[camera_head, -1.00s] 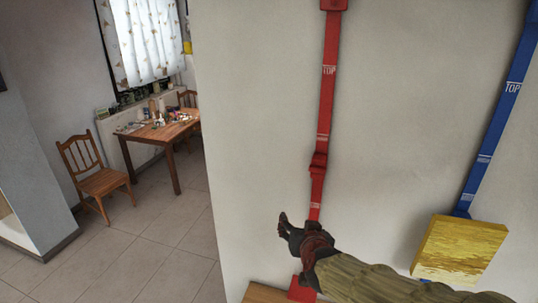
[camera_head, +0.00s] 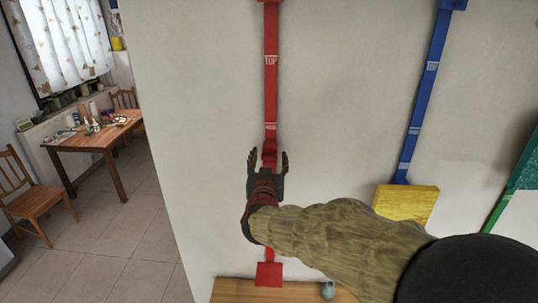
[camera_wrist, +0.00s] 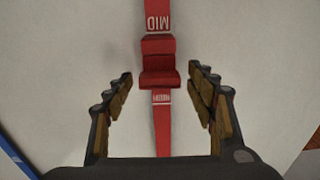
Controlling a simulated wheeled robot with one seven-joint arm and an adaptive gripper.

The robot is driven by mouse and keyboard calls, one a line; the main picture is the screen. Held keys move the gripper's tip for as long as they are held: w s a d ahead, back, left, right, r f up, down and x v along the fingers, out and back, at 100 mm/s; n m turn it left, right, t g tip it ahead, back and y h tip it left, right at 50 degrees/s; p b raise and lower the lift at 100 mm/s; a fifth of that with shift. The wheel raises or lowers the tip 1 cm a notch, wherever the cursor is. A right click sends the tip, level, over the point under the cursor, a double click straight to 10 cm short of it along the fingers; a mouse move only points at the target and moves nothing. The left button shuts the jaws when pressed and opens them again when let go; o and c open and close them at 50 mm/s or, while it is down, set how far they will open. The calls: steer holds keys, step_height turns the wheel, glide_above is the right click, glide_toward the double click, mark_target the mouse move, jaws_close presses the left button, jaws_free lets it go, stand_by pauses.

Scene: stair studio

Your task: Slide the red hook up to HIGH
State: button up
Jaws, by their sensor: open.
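The red hook (camera_head: 269,155) is a small block on the upright red rail (camera_head: 271,85) on the wall. In the wrist view the hook (camera_wrist: 159,62) sits beside a MID label, with another small label on its other side. The rail reads TOP higher up in the head view; I cannot read HIGH anywhere. My gripper (camera_head: 268,157) is at the hook's height with its fingers pointing up, one on each side. In the wrist view my gripper (camera_wrist: 160,80) is open, with clear gaps between both fingers and the hook.
A blue rail (camera_head: 423,90) with a yellow block (camera_head: 405,202) stands to the right, and a green rail (camera_head: 520,178) farther right. A wooden ledge (camera_head: 235,290) with a small round object (camera_head: 328,290) lies below. A table (camera_head: 95,141) and chairs are at the left.

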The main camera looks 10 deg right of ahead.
steer(key=shift+w+d, duration=0.2)
steer(key=shift+w, duration=0.45)
steer(key=c, duration=0.3)
steer(key=c, duration=1.2)
jaws_close()
